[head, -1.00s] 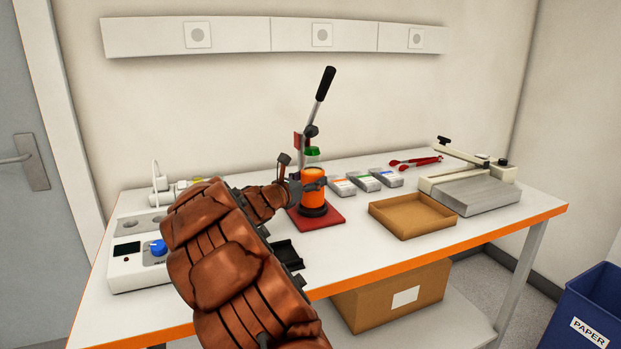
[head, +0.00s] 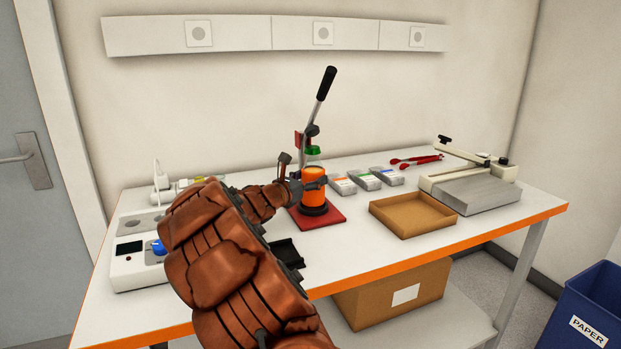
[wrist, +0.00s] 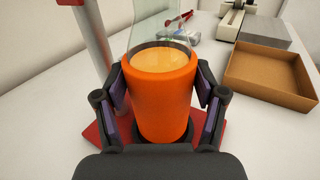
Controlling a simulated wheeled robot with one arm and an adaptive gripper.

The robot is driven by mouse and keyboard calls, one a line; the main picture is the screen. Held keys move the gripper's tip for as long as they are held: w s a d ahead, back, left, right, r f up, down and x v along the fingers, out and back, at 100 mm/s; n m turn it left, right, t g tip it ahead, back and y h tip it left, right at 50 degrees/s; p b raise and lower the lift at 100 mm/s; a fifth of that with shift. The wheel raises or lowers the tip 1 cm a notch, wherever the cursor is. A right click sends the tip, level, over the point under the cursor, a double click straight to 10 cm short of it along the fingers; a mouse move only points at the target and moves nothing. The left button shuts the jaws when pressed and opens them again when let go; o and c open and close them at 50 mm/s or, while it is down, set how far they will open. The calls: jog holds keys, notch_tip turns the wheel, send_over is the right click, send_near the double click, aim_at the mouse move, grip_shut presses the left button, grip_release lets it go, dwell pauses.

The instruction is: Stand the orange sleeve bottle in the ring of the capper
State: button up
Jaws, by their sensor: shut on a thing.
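The orange sleeve bottle (head: 313,188) stands upright over the black ring (head: 314,209) on the red base of the capper (head: 331,218). A green cap or piece (head: 313,150) shows at the top of the bottle in the head view. My gripper (head: 305,183) is shut on the orange sleeve. In the wrist view the bottle (wrist: 160,100) sits between the two finger pads, with clear glass and orange juice above the sleeve. The ring shows only partly beneath the bottle, so I cannot tell how deep the bottle sits. The capper's lever (head: 326,83) points up.
A cardboard tray (head: 411,230) lies right of the capper. A white device with a blue knob (head: 135,268) is at left.

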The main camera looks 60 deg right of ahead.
jog(key=shift+f, duration=1)
dwell(1.1)
jog(key=o, duration=1.5)
jog(key=shift+b, duration=0.3)
jog(key=a, duration=1.2)
jog(key=shift+w, duration=0.4)
